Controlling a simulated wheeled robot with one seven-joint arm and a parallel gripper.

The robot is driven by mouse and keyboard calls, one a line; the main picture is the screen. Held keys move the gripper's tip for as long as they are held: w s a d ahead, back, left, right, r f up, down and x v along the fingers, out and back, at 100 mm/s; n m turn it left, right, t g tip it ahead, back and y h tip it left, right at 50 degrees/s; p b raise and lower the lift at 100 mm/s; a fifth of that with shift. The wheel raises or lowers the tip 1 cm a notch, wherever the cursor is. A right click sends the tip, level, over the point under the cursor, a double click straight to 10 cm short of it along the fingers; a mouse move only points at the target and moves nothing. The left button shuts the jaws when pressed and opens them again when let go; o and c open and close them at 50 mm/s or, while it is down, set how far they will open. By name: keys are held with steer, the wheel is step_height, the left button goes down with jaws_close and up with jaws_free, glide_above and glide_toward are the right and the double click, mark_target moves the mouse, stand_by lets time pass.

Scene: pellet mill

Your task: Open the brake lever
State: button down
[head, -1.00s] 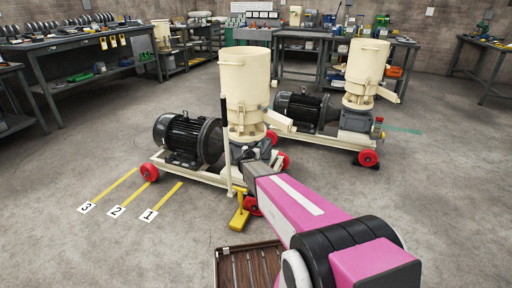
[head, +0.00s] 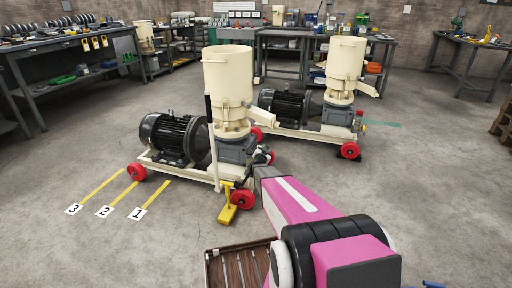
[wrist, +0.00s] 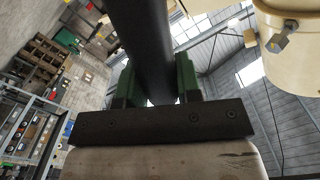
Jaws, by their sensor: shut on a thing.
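The brake lever (wrist: 146,40) shows in the wrist view as a thick dark bar running up between my green fingers. My gripper (wrist: 156,80) is shut around it. In the head view, my pink arm reaches the near pellet mill (head: 228,85), and its end is beside the grey gearbox; my fingers cannot be made out there. An upright bar with a dark upper part (head: 209,130) stands left of the mill's cream drum. I cannot tell from the head view whether it is the held bar. A yellow pedal-like part (head: 228,212) is low by the front red wheel.
A second mill (head: 344,68) stands behind, to the right. A slatted brown tray (head: 222,250) is close in front. Yellow floor strips with number cards (head: 137,213) lie at left. Workbenches (head: 75,60) line the walls. Open floor shows at right.

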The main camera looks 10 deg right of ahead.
steer(key=shift+s+d+f+m, duration=0.25)
steer(key=shift+s+d+f, duration=0.15)
steer(key=shift+d, duration=0.2)
steer(key=shift+s+d+f+m, duration=0.25)
steer(key=shift+s+d+f, duration=0.15)
steer(key=shift+d, duration=0.2)
steer(key=c, duration=0.8)
jaws_free()
steer(key=v, duration=1)
steer(key=shift+s+a, duration=0.25)
steer(key=shift+a, duration=0.05)
